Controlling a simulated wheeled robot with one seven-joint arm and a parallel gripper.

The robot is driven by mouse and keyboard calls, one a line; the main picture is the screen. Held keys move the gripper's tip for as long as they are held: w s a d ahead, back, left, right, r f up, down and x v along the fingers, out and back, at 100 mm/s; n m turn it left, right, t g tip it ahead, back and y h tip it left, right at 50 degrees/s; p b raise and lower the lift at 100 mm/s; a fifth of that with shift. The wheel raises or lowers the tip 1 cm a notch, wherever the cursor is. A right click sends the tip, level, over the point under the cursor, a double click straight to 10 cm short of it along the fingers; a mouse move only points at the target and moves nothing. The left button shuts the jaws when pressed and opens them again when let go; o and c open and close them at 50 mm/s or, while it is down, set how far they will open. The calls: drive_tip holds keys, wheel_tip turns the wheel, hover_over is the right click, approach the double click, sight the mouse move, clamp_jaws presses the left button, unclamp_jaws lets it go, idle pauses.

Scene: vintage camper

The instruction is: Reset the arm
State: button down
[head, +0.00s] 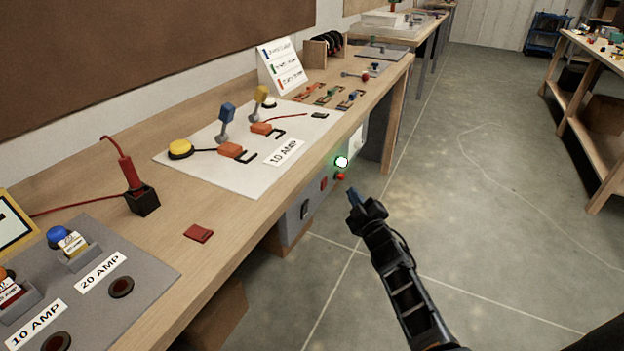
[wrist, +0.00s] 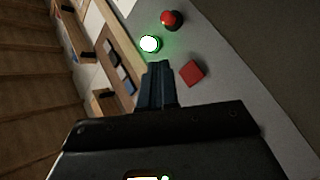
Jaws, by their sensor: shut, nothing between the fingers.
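My gripper (head: 354,197) is in front of the workbench's front edge, over the open floor, with its blue fingers shut and nothing between them. My black arm comes up from the bottom right in the head view. In the wrist view the blue fingers (wrist: 158,84) are together and point toward a panel (wrist: 222,75) on the bench front. That panel holds a lit green-white button (head: 341,161), a red button (head: 340,177) and a red square (head: 323,184). The fingers look apart from the panel; the exact gap I cannot tell.
The wooden bench (head: 222,210) runs along the left. A white board (head: 215,150) marked 10 AMP has levers and a yellow button. A grey board (head: 150,262) and a soldering-iron-like red tool (head: 130,170) stand nearer. The concrete floor (head: 480,180) at right is clear.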

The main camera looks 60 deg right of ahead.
drive_tip(key=s+a+t+y, duration=0.1)
drive_tip(key=s+a+y, duration=0.3)
drive_tip(key=a, duration=1)
drive_tip(key=s+a+t+y, duration=0.15)
drive_tip(key=s+a, duration=0.55)
drive_tip(key=a, duration=0.7)
drive_tip(key=s+a+r+m+g+y, duration=0.1)
drive_tip(key=s+a+r+y, duration=0.6)
drive_tip(key=s+a+r, duration=0.7)
drive_tip(key=shift+s+a+r+m+g, duration=0.2)
drive_tip(key=shift+s+r+m+g, duration=0.1)
drive_tip(key=shift+s+r+g, duration=0.25)
drive_tip(key=shift+r, duration=0.1)
